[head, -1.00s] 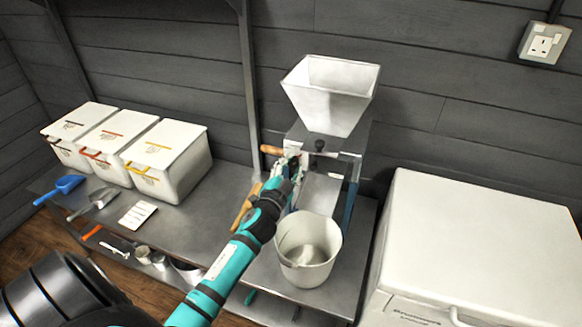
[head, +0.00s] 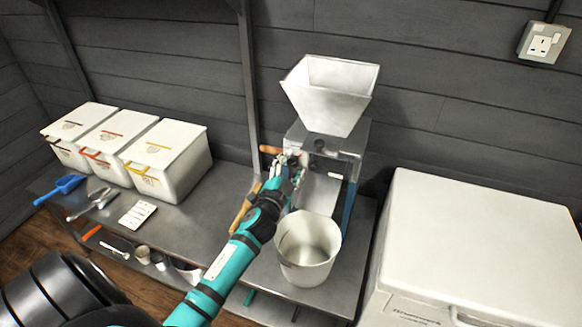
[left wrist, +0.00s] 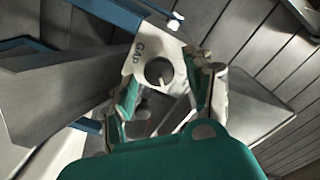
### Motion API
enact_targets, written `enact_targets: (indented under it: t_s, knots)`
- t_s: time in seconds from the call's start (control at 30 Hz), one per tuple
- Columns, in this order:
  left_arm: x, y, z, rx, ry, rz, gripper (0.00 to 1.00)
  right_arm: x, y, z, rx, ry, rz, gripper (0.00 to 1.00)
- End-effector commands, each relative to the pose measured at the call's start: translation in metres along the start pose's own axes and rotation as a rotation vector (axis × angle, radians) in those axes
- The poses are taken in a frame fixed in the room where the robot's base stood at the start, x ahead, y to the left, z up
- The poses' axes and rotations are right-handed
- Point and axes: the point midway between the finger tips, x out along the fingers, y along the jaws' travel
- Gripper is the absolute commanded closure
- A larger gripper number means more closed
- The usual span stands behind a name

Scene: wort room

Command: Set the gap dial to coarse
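The grain mill (head: 331,95) with its white hopper stands on the bench. In the left wrist view, a pale plate marked GAP carries the round dark gap dial (left wrist: 158,72), with a light pointer-like bar at its lower edge. My left gripper (head: 292,164) is at the mill's front left face; in the wrist view its fingers (left wrist: 162,85) stand apart on either side of the dial, with space showing between them and it. In the head view the gripper hides the dial. The scale around the dial is unreadable. My right gripper is not in view.
A white bucket (head: 307,262) stands below the mill's chute. A wooden handle (head: 270,150) sticks out beside the gripper. Lidded bins (head: 166,160), a blue scoop (head: 62,189) and a metal scoop are on the left bench. A large white chest (head: 480,240) is at right.

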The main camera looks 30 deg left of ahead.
Motion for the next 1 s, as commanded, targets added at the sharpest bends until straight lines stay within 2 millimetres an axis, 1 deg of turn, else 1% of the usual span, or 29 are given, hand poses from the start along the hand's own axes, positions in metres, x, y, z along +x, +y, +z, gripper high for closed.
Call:
enact_targets:
  t_s: [0.17,0.27,0.37,0.6,0.7,0.83,1.0]
  knots:
    - [-0.001,0.0,0.0,-0.001,-0.001,0.0,0.46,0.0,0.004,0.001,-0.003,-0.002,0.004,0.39]
    - [-0.009,0.001,0.001,-0.002,-0.002,0.002,0.46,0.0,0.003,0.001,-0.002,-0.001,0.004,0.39]
    - [-0.024,0.001,0.001,-0.002,-0.001,0.002,0.46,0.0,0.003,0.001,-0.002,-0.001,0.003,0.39]
    - [-0.076,0.002,0.001,-0.004,-0.003,0.003,0.46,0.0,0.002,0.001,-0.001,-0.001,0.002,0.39]
    - [-0.095,0.001,0.001,-0.001,-0.003,0.001,0.46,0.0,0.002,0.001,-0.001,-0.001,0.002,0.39]
    - [-0.111,0.001,0.001,-0.002,-0.002,0.001,0.46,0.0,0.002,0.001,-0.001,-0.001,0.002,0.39]
    - [-0.12,0.0,0.0,0.0,0.0,0.0,0.46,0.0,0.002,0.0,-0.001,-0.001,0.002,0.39]
